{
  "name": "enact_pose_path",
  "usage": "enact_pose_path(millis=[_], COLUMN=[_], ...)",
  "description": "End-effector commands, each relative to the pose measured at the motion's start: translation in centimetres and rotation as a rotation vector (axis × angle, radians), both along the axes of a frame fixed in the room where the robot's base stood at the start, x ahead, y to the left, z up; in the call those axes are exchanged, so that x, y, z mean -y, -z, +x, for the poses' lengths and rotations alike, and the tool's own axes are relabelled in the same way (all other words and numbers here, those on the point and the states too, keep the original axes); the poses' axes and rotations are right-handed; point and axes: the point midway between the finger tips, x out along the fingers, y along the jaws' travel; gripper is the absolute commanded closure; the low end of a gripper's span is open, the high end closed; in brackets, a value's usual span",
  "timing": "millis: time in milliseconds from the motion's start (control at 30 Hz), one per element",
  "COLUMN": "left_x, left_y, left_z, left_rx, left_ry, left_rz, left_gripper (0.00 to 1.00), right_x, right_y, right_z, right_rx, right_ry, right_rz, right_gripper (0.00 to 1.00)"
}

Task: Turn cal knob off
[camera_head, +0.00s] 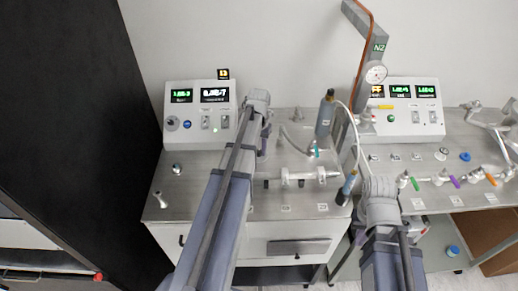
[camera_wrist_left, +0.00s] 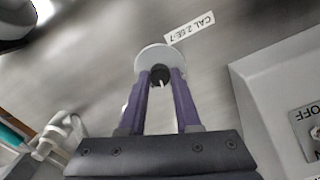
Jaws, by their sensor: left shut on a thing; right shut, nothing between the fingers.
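The cal knob (camera_wrist_left: 161,74), a black knob on a pale round disc, sits on the grey metal surface beside a label reading "CAL 2.6E-7" (camera_wrist_left: 191,28). My left gripper (camera_wrist_left: 161,84) has its two purple fingers shut on the knob. In the head view my left gripper (camera_head: 263,145) points down at the left bench, just right of the left control box. The knob is hidden there. My right gripper (camera_head: 358,237) is low on the right, near the gap between the benches, mostly hidden by its own wrist, shut and empty.
The left control box (camera_head: 172,138) has green displays and switches; its side with an OFF switch (camera_wrist_left: 313,140) is close to my left gripper. A metal pipe fitting (camera_head: 300,179) lies to the right. A second control box (camera_head: 428,128) stands on the right bench (camera_head: 400,152).

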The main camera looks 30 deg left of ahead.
Motion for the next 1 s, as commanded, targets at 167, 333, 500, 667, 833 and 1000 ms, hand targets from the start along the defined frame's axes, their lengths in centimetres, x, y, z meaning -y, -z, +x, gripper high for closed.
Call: enact_pose_path(millis=[167,333,500,667,833,1000], left_x=[-0.02,-0.03,-0.04,-0.06,-0.06,-0.07], left_y=[0.01,0.01,0.01,0.01,0.01,0.01], left_z=[-0.02,-0.04,-0.05,-0.06,-0.07,-0.07], left_rx=[0.0,0.0,0.0,0.0,0.0,0.0], left_ry=[-0.166,-0.328,-0.489,-0.632,-0.766,-0.871], left_rz=[0.0,0.0,0.0,0.0,0.0,0.0], left_gripper=[1.0,1.0,1.0,1.0,1.0,1.0], right_x=[0.0,0.0,0.0,0.0,0.0,0.0], right_y=[0.01,0.01,0.01,0.01,0.01,0.01], right_z=[0.0,0.0,0.0,0.0,0.0,0.0], right_rx=[0.0,0.0,0.0,0.0,0.0,0.0], right_ry=[0.0,0.0,0.0,0.0,0.0,0.0], right_rz=[0.0,0.0,0.0,0.0,0.0,0.0], right_gripper=[1.0,1.0,1.0,1.0,1.0,1.0])
